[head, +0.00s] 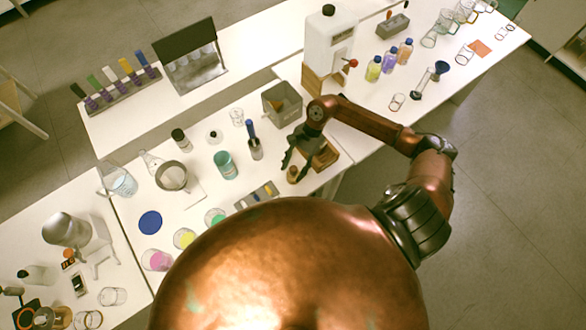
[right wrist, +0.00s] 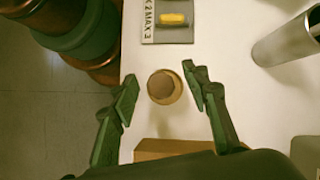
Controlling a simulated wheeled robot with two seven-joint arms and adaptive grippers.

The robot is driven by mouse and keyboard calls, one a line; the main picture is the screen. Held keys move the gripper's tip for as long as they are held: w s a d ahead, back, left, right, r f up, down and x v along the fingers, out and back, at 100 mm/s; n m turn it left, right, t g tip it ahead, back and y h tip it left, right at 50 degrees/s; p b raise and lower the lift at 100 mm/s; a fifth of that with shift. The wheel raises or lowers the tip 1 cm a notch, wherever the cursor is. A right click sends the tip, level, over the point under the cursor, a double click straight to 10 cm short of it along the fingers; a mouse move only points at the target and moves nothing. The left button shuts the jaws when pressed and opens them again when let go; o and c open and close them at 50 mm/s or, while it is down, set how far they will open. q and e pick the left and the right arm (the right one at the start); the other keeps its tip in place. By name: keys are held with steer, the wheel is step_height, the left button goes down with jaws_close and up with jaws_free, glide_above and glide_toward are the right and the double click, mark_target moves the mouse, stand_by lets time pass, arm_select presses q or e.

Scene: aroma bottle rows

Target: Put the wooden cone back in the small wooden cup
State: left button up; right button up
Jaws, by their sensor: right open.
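My right gripper (head: 290,153) reaches over the middle table from the right. In the right wrist view its two fingers (right wrist: 160,88) are spread apart, one on each side of a small round wooden piece (right wrist: 164,87). This piece has a brown round top and a lighter rim, seen from above. Neither finger visibly touches it. In the head view a small brown wooden piece (head: 293,174) stands on the white table just below the fingertips. I cannot tell whether it is the cup alone or the cup with the cone in it. My left gripper is not in view.
A wooden stand (head: 325,155) is right beside the gripper; its edge (right wrist: 170,147) shows in the wrist view.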

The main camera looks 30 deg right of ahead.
steer(key=v, duration=1.1)
steer(key=shift+r, duration=0.3)
